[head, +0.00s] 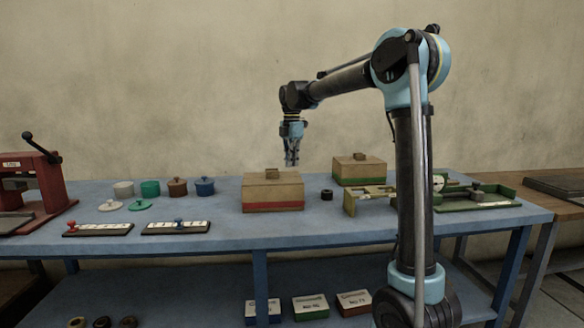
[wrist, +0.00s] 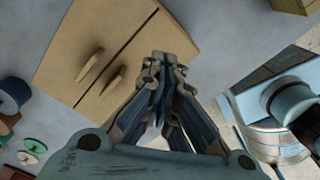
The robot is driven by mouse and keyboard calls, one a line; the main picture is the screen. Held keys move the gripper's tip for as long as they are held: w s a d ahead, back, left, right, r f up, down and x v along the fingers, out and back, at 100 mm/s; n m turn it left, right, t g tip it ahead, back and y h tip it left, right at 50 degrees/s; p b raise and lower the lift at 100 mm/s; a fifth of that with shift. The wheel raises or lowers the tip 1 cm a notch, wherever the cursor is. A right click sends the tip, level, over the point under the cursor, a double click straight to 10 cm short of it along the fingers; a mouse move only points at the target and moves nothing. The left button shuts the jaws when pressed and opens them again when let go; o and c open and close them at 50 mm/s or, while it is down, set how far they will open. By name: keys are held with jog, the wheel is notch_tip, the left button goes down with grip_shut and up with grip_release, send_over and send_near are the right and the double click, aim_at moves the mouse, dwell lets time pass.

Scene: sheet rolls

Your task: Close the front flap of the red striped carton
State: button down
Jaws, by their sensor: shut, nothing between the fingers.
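The red striped carton (head: 272,192) stands on the blue table, a tan box with a red band low on its front. The wrist view shows its top from above (wrist: 84,38): two panels meet along a dark seam, each with a small raised tab. Both panels look flat, the front flap among them. In the head view a tab (head: 272,172) stands up on top. My gripper (head: 291,163) points down above the carton's right side, apparently clear of it. Its fingers (wrist: 165,62) are together and empty, and hide part of the carton's edge.
A green striped carton (head: 359,171) stands behind to the right, with a small black ring (head: 326,195) between. A green tray (head: 478,198) is at right. The table front is clear.

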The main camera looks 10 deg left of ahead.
notch_tip(320, 180, up, 7)
jog(key=shift+r, duration=0.15)
dwell(0.6)
jog(key=s+d+f+m, duration=0.3)
jog(key=s+d+m, duration=0.25)
jog(key=d, duration=0.25)
jog(key=s+d+f+m+t, duration=0.1)
jog(key=s+d+f+m, duration=0.25)
jog(key=s+d, duration=0.3)
jog(key=s+d+f+m, duration=0.3)
jog(key=s+d+m, duration=0.25)
jog(key=d, duration=0.25)
jog(key=s+d+f+m, duration=0.5)
jog(key=s+f+m, duration=0.1)
jog(key=s+f, duration=0.3)
jog(key=s+d+f+m+t, duration=0.1)
jog(key=s+d+f+m, duration=0.3)
jog(key=s+f, duration=0.6)
notch_tip(320, 180, down, 2)
jog(key=shift+d+f+m, duration=0.15)
jog(key=shift+d+m, duration=0.25)
jog(key=shift+m, duration=0.75)
